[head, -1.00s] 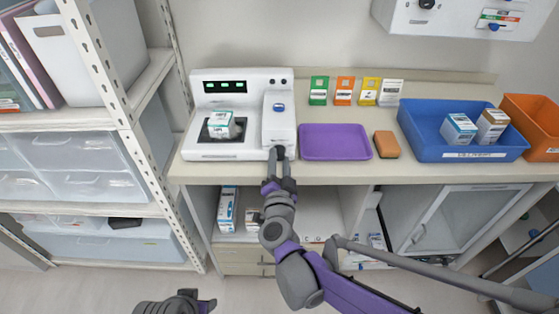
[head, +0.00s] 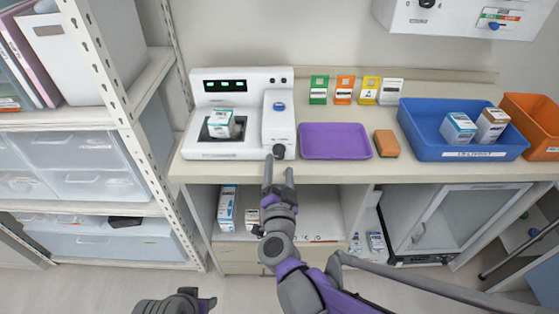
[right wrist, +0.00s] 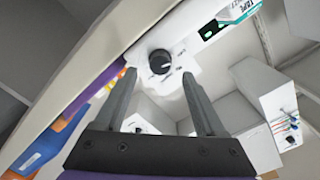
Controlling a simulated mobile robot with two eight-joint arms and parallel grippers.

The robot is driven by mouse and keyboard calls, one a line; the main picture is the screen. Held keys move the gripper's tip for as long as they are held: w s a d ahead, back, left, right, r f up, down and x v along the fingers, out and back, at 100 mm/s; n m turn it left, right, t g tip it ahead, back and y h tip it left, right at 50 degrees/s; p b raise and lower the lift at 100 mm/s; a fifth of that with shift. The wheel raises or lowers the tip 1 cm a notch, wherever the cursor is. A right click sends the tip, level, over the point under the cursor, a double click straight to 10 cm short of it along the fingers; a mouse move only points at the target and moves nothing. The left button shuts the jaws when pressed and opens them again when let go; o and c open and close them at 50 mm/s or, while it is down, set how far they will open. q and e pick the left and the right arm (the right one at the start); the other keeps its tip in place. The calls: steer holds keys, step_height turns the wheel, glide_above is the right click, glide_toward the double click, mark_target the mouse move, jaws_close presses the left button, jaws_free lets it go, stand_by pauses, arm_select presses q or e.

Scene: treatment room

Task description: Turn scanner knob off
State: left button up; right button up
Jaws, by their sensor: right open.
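The white scanner (head: 238,88) stands on the counter at the left, with a green-lit display and a box lying on its dark plate. Its black knob (head: 278,151) is on the front face at the lower right. In the right wrist view the knob (right wrist: 160,61) shows with a pale mark, ahead of and between the fingertips. My right gripper (head: 279,169) is open and empty, just in front of the knob and apart from it. Its fingers also frame the right wrist view (right wrist: 158,77). My left gripper (head: 196,299) shows only partly at the bottom edge, its jaws unclear.
A purple tray (head: 335,155), an orange sponge (head: 387,144) and a blue bin (head: 420,143) with boxes sit right of the scanner. Colored cards stand behind. The counter edge runs below the knob, with open shelves underneath. A shelving rack (head: 135,140) stands at the left.

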steer(key=s, duration=0.7)
steer(key=shift+s, duration=0.2)
